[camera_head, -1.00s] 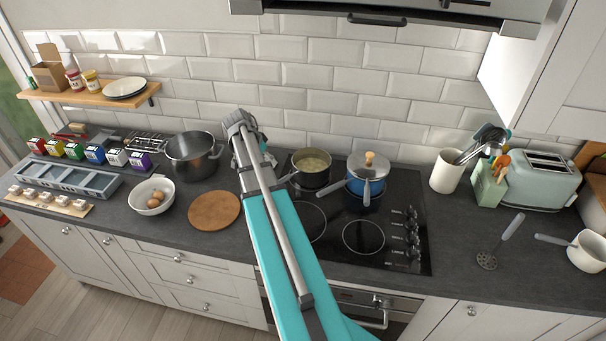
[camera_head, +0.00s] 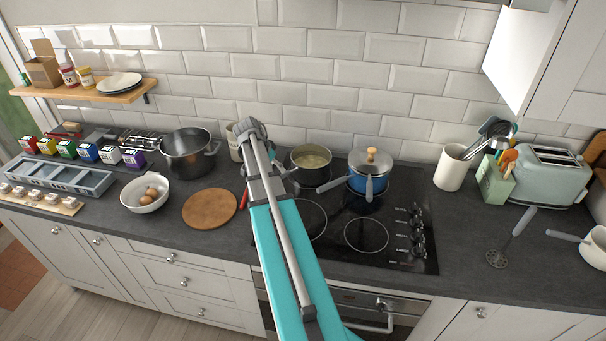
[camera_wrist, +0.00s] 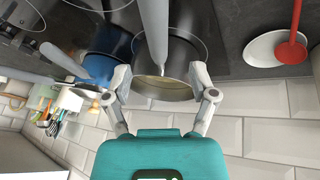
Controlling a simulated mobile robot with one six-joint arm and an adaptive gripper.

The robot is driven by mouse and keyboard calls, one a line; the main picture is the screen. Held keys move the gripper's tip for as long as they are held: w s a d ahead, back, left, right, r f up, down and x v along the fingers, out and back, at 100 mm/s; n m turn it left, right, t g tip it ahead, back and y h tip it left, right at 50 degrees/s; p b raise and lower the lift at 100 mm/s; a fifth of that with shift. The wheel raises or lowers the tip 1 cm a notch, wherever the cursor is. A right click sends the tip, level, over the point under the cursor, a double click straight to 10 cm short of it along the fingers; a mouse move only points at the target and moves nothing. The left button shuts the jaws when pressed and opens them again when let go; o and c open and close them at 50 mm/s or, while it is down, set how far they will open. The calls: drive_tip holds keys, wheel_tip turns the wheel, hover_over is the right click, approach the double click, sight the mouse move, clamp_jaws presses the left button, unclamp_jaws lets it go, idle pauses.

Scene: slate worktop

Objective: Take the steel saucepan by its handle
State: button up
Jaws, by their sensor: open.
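The steel saucepan (camera_head: 312,172) stands at the back left of the hob with pale yellowish contents. Its handle points toward the front left and is partly hidden behind my arm in the head view. In the wrist view the saucepan (camera_wrist: 180,53) is close ahead, and its grey handle (camera_wrist: 154,28) runs down the picture between the two finger lines. My gripper (camera_wrist: 160,77) is open, with one finger on each side of the handle and nothing held. In the head view my gripper (camera_head: 250,130) is left of the saucepan; its fingertips are hard to make out.
A blue saucepan (camera_head: 372,185) with a lid stands right beside it, its handle toward the front. A red spoon (camera_wrist: 294,35) lies on a white rest (camera_wrist: 270,50). A large steel pot (camera_head: 188,158) and a round wooden board (camera_head: 209,208) are to the left.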

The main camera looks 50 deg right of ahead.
sight(282, 176)
drive_tip(key=shift+d+f, duration=0.1)
drive_tip(key=shift+f, duration=0.2)
drive_tip(key=shift+b+x, duration=2.45)
drive_tip(key=shift+x, duration=0.1)
clamp_jaws()
